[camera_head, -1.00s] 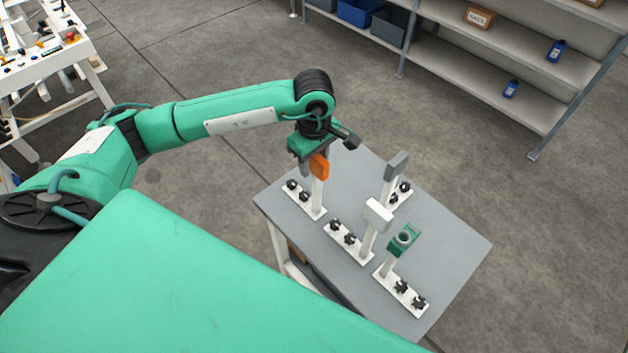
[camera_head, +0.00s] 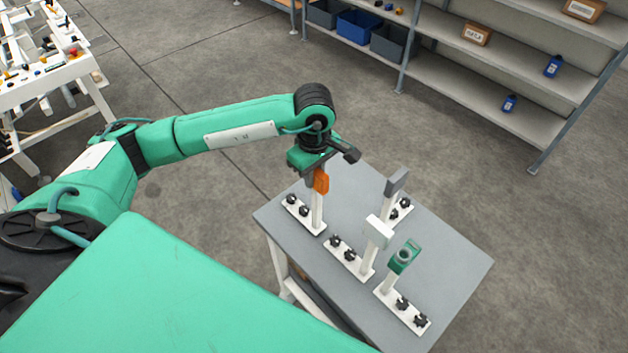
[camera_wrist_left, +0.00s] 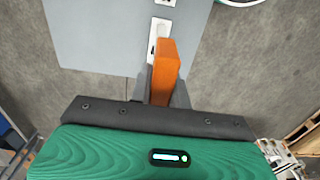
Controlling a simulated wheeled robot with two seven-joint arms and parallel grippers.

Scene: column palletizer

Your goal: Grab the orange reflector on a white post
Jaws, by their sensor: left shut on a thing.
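The orange reflector (camera_head: 321,181) sits at the top of a white post (camera_head: 316,214) at the far-left corner of the grey table (camera_head: 440,262). My left gripper (camera_head: 314,175) is above the post, its fingers around the reflector. In the left wrist view the orange reflector (camera_wrist_left: 166,72) stands between the two fingers of my left gripper (camera_wrist_left: 163,92), which is shut on it. The post's white base (camera_head: 305,214) with black knobs rests on the table. My right gripper is not in view.
Shelves (camera_head: 480,85) stand at the back right. A white workbench (camera_head: 45,75) is at the far left.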

